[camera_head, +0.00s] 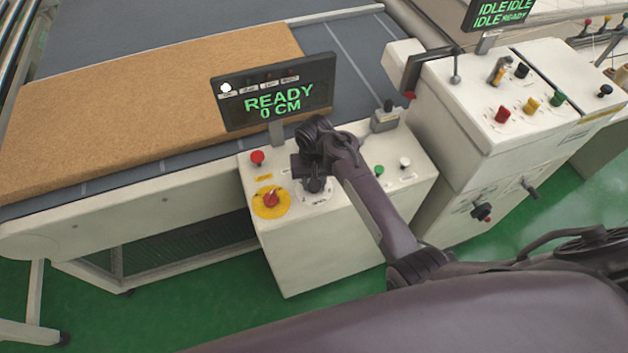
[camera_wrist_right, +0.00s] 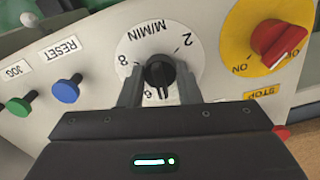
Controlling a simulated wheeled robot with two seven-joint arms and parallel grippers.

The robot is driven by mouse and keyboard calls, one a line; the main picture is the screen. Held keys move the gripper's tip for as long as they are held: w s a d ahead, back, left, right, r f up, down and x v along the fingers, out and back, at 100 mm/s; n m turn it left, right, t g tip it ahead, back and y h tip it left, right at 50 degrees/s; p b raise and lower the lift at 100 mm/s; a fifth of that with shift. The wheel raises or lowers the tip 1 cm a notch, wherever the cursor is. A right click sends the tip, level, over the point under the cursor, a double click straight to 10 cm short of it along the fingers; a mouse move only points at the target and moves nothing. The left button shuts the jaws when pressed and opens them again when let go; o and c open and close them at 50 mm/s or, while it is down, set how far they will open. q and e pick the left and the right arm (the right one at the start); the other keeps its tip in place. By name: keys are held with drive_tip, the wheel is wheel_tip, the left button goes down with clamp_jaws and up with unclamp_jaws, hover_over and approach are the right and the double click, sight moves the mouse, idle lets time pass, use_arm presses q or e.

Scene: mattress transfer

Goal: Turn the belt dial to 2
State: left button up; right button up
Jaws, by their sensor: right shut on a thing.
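The belt dial is a black knob (camera_wrist_right: 160,73) on a round white scale plate (camera_wrist_right: 187,60) marked M/MIN, with 2, 8 and 6 readable in the right wrist view. A pale mark on the knob points toward the gripper side, near the 6. In the head view the dial (camera_head: 316,194) sits on the white control box, partly hidden by my gripper. My right gripper (camera_wrist_right: 160,88) has its fingers on both sides of the knob and is shut on it. It shows dark and folded over the dial in the head view (camera_head: 314,180). My left gripper is out of view.
Beside the dial are a red rotary switch on a yellow plate (camera_head: 271,202), a red button (camera_head: 257,157), a blue RESET button (camera_wrist_right: 66,90) and a green JOG button (camera_wrist_right: 19,106). A display (camera_head: 278,92) reading READY 0 CM stands behind. A brown mattress (camera_head: 120,95) lies on the conveyor.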

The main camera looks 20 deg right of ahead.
drive_tip(key=n, duration=1.2)
drive_tip(key=shift+n, duration=0.4)
drive_tip(key=n, duration=1.2)
drive_tip(key=o, duration=1)
drive_tip(key=shift+c, duration=0.2)
